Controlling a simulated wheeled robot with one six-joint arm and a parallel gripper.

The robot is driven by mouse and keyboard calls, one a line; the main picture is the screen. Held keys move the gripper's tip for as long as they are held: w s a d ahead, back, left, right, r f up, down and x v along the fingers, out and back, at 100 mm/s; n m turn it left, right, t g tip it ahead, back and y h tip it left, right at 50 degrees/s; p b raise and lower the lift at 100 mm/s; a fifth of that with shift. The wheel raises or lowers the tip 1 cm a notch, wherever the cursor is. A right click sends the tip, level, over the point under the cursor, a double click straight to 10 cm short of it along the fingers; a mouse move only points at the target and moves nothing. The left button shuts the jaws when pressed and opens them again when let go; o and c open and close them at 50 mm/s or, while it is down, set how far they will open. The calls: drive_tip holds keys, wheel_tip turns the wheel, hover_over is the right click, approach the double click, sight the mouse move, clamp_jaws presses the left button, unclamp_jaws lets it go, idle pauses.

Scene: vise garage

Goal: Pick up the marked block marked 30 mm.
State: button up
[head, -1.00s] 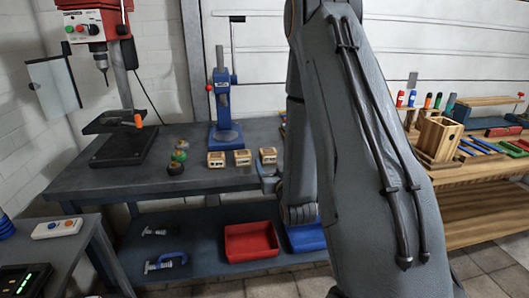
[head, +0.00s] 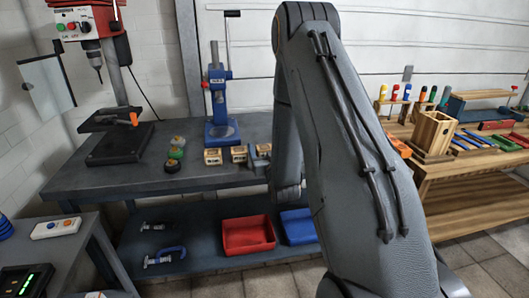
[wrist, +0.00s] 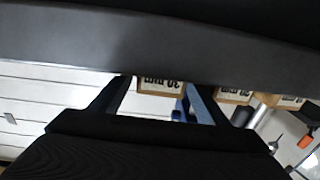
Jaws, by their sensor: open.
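Three small wooden blocks stand in a row on the grey workbench (head: 95,185): a left block (head: 213,157), a middle block (head: 239,154) and a right one, mostly hidden behind my gripper (head: 258,161) in the head view. In the wrist view, which is upside down, the block marked 30 mm (wrist: 161,86) shows between the two fingers of my gripper (wrist: 163,92). The fingers are apart and empty. A second marked block (wrist: 234,95) is to its right, its number hard to read, and a third (wrist: 290,101) lies beyond.
A blue press (head: 222,110) stands behind the blocks. Round pieces (head: 175,153) and a drill press (head: 118,140) are to the left. Red (head: 247,235) and blue (head: 298,226) bins sit on the lower shelf. A wooden bench (head: 470,180) is at right.

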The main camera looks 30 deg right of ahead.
drive_tip(key=c, duration=1.1)
drive_tip(key=shift+r, duration=0.1)
drive_tip(key=shift+c, duration=0.2)
